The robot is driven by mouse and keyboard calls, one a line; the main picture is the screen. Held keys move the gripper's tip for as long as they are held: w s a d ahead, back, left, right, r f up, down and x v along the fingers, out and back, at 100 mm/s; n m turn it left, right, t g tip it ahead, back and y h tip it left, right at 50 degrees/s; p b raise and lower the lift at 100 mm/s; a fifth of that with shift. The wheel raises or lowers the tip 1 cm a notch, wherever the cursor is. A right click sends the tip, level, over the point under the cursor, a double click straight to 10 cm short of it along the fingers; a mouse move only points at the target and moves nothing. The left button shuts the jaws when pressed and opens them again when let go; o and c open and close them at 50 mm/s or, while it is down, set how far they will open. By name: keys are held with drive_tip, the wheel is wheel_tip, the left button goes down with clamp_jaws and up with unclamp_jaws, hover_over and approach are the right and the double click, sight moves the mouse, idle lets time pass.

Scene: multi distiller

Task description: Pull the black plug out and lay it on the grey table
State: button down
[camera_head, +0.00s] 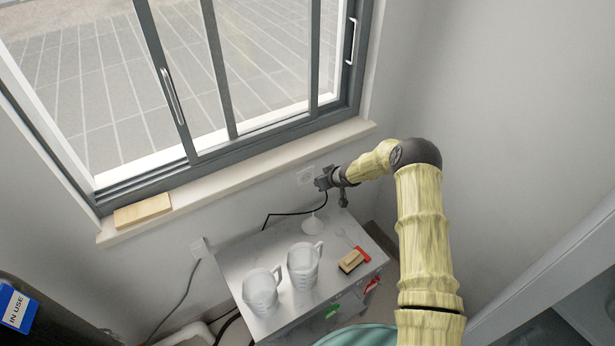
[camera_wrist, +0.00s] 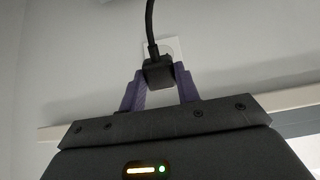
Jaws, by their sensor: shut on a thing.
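My gripper (camera_head: 322,184) is at the wall outlet (camera_head: 305,175) below the window sill. In the wrist view its two purple fingers (camera_wrist: 159,84) are shut on the black plug (camera_wrist: 158,72). A black cord (camera_wrist: 151,22) runs from the plug. Behind the plug is the white outlet plate (camera_wrist: 172,46); I cannot tell whether the plug's pins are in it. In the head view the plug is mostly hidden by my gripper. The grey table (camera_head: 245,250) stands below the gripper, and the cord (camera_head: 290,213) hangs down to its back edge.
The table's back left part is clear. A wooden block (camera_head: 142,211) lies on the sill. Another outlet (camera_head: 199,246) has a grey cord.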

drive_tip(key=shift+w+r+g+p, duration=0.15)
drive_tip(key=shift+r+g+p, duration=0.15)
drive_tip(key=shift+p, duration=1.2)
drive_tip(key=shift+w+f+g+h, duration=0.1)
drive_tip(key=shift+g+h, duration=0.3)
drive_tip(key=shift+h, duration=0.1)
drive_tip(key=shift+a+b, duration=0.1)
drive_tip(key=shift+b, duration=0.2)
drive_tip(key=shift+w+a+g+h+b, duration=0.1)
drive_tip(key=shift+w+g+h+b, duration=0.2)
drive_tip(key=shift+b, duration=0.8)
drive_tip(key=shift+g+h+b, duration=0.4)
drive_tip(key=shift+g+b, duration=0.3)
drive_tip(key=shift+b, duration=0.25)
drive_tip(key=shift+a+r, duration=0.1)
drive_tip(key=shift+r, duration=0.1)
